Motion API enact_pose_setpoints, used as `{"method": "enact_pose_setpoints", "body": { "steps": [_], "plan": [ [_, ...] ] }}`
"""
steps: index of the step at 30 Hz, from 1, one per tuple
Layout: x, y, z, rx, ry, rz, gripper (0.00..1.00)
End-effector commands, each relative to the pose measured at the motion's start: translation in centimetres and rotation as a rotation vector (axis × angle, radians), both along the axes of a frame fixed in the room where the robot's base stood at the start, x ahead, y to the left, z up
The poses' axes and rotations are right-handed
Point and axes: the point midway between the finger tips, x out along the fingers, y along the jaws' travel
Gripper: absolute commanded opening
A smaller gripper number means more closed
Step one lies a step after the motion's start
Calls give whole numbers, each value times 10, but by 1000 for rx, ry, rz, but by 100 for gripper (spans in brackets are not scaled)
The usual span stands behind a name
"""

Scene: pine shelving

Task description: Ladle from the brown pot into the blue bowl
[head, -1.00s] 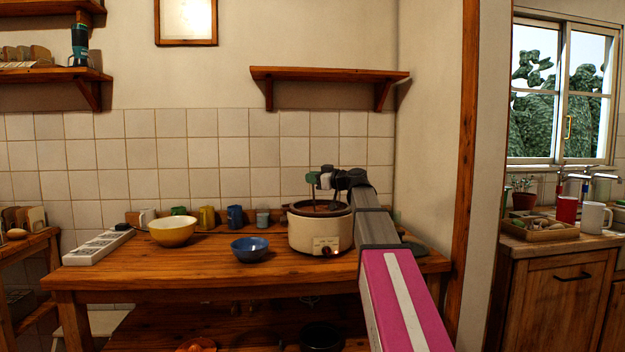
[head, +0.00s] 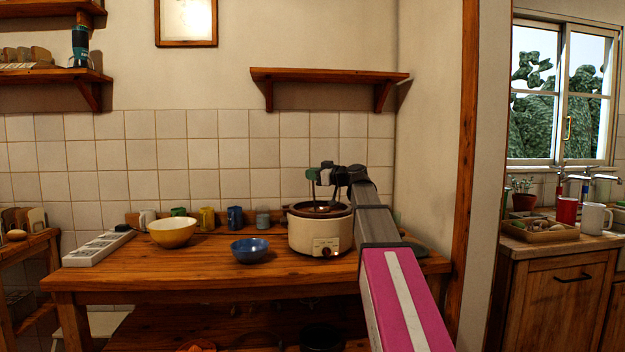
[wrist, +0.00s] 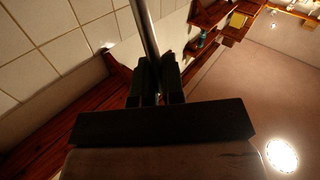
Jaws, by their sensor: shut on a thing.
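The pot (head: 322,236) has a cream body with a dark rim and brown contents, and stands at the right of the wooden table. My gripper (head: 318,176) is above the pot, shut on the ladle. The ladle's thin metal handle (wrist: 145,30) runs out from between the fingers (wrist: 156,80) in the wrist view. In the head view the ladle's lower end (head: 322,208) shows at the pot's mouth; whether it holds anything is too small to tell. The blue bowl (head: 249,250) sits upright on the table, left of the pot and apart from it.
A yellow bowl (head: 172,233) and a pale strip-like tray (head: 98,248) are farther left. Several mugs, one blue (head: 235,217), line the back by the tiles. A wall shelf (head: 330,75) hangs above. The table front around the blue bowl is clear.

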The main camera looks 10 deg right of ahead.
Motion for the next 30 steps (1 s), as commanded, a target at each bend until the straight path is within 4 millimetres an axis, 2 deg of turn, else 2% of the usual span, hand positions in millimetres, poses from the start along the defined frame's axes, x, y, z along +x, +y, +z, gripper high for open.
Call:
{"method": "enact_pose_setpoints", "body": {
  "steps": [30],
  "plan": [
    [1,0,61,-1,-1,0,0]
  ]
}}
